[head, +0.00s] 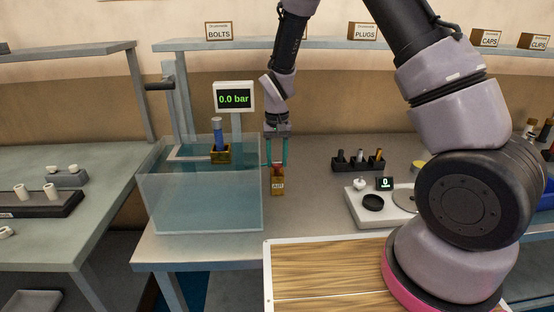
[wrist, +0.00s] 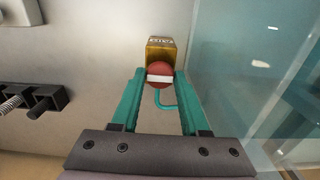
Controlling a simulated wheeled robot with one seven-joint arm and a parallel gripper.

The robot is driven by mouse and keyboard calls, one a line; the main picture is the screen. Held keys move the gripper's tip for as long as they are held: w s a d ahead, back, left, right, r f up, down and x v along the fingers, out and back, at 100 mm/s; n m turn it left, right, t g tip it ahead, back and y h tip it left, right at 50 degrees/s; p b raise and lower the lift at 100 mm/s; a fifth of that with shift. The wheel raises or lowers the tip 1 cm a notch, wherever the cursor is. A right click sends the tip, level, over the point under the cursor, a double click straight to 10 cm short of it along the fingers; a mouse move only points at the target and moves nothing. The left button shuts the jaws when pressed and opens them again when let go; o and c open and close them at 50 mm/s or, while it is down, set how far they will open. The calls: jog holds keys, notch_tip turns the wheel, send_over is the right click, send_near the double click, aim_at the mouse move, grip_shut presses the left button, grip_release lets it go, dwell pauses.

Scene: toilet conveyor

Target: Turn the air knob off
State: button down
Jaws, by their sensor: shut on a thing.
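The air knob (wrist: 159,74) is a red round knob with a white bar across it, on a small yellow-brown box. In the head view the box (head: 278,187) carries an "AIR" label and stands on the bench just right of the water tank. My gripper (wrist: 156,80) has its teal fingers on both sides of the red knob, shut on it. In the head view my gripper (head: 277,164) points down at the box from above, and the knob is small between the fingers. The display (head: 234,98) above the tank reads 0.0 bar.
The glass water tank (head: 200,205) stands close left of the box, with a blue-topped fitting (head: 218,135) in a yellow holder. A black rack (head: 358,163) and a white scale (head: 374,218) are to the right. A wooden board (head: 330,275) lies in front.

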aim_at(277, 162)
jog(key=shift+c, duration=2.1)
grip_release()
jog(key=shift+r, duration=0.1)
notch_tip(277, 162, up, 11)
